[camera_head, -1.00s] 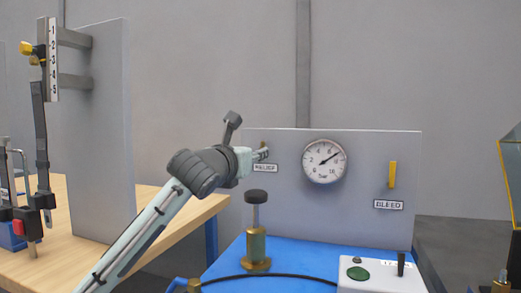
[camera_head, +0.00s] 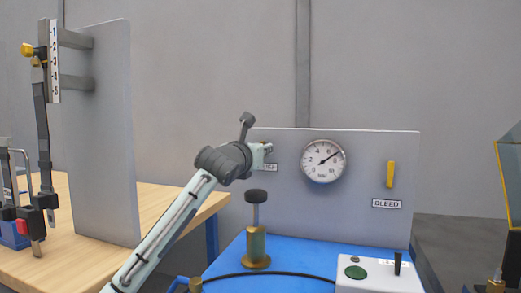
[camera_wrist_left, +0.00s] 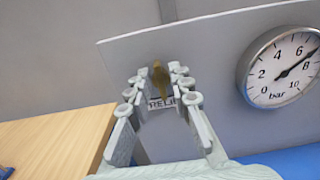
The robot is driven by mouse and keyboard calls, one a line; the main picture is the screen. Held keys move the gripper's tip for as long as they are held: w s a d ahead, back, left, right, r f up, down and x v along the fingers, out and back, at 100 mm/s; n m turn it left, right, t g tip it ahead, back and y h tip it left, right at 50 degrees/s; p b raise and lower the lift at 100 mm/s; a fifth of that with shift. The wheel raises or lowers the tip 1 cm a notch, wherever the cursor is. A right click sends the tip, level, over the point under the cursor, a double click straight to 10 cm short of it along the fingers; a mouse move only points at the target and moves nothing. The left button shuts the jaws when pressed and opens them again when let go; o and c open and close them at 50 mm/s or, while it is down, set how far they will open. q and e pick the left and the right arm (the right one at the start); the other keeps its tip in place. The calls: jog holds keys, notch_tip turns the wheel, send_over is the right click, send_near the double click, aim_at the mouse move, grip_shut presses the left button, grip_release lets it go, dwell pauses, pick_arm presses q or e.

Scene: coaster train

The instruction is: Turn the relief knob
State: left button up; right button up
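The relief knob (camera_wrist_left: 158,76) is a narrow brass handle on the upright grey panel (camera_head: 350,220). The RELIEF label (camera_wrist_left: 161,103) is below it and partly covered in the head view. My left gripper (camera_head: 267,150) is at the panel's left side and mostly hides the knob there. In the left wrist view, the fingers of my left gripper (camera_wrist_left: 157,88) are apart, one on each side of the knob. I cannot tell whether either finger touches it. My right gripper is not in view.
A round bar gauge (camera_head: 323,161) sits right of the knob; its needle points to the upper right. A yellow bleed handle (camera_head: 391,174) is farther right. A brass post with a black top (camera_head: 257,235) and a white box (camera_head: 383,278) stand on the blue surface in front.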

pick_arm(q)
grip_shut()
jog(key=shift+n, duration=0.4)
jog(key=shift+f+n, duration=0.2)
jog(key=shift+n, duration=5.6)
jog(key=shift+f+n, duration=0.15)
jog(key=shift+n, duration=5.65)
jog(key=shift+f+n, duration=0.2)
jog(key=shift+n, duration=5.6)
